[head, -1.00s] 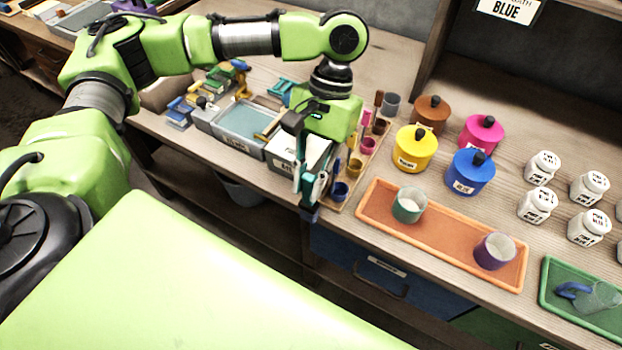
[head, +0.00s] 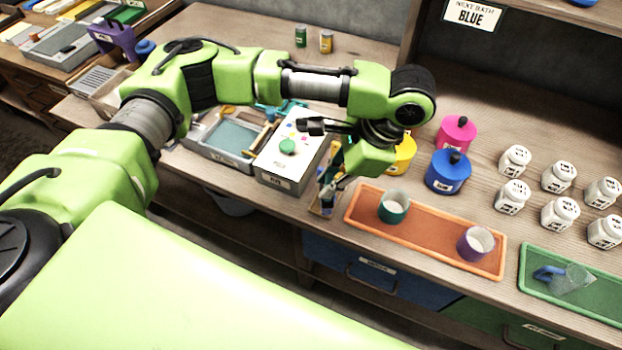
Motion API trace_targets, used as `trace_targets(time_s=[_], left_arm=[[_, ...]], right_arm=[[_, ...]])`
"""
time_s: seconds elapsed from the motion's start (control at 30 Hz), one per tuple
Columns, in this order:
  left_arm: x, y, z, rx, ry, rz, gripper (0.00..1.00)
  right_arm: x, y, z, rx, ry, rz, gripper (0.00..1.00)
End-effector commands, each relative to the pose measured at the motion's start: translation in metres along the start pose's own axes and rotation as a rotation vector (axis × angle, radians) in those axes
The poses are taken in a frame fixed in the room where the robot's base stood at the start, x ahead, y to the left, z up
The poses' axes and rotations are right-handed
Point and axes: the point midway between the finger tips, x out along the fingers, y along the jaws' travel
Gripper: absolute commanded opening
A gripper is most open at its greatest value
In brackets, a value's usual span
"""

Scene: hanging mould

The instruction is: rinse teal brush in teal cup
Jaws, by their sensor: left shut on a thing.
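The teal cup (head: 393,207) stands upright at the left end of the orange tray (head: 433,240); its inside looks whitish. My left gripper (head: 333,188) is to the left of the cup, near the bench's front edge and apart from the cup. It is shut on the teal brush (head: 350,153), of which only a small teal part shows beside the fingers. The brush's bristle end cannot be made out. My right gripper is out of view.
A purple cup (head: 475,243) stands at the tray's right end. Blue (head: 448,172), pink (head: 456,134) and partly hidden yellow (head: 403,155) pots stand behind, with several white jars (head: 513,197) to the right. A white box with a green button (head: 291,160) is left of the gripper.

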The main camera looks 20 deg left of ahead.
Motion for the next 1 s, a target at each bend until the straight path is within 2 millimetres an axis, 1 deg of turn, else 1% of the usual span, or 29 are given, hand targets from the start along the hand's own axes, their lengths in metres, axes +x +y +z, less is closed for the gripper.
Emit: trace_targets(time_s=[0.03, 0.13, 0.3, 0.5, 0.73, 1.0], left_arm=[[-0.008, -0.001, -0.005, 0.094, 0.011, -0.049, 0.00], [-0.015, -0.005, -0.017, 0.286, 0.038, -0.148, 0.00], [-0.028, -0.012, -0.036, 0.592, 0.091, -0.305, 0.00], [-0.044, -0.020, -0.055, 0.915, 0.157, -0.469, 0.00], [-0.064, -0.029, -0.074, 1.239, 0.239, -0.628, 0.00], [-0.089, -0.037, -0.092, 1.570, 0.336, -0.781, 0.00]], right_arm=[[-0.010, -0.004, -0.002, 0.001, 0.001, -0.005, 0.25], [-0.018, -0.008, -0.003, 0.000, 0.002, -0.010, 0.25], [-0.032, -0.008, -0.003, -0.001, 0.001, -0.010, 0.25], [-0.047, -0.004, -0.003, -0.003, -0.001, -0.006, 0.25], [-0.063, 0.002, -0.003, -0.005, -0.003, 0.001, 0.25], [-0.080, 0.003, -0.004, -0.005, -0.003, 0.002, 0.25]])
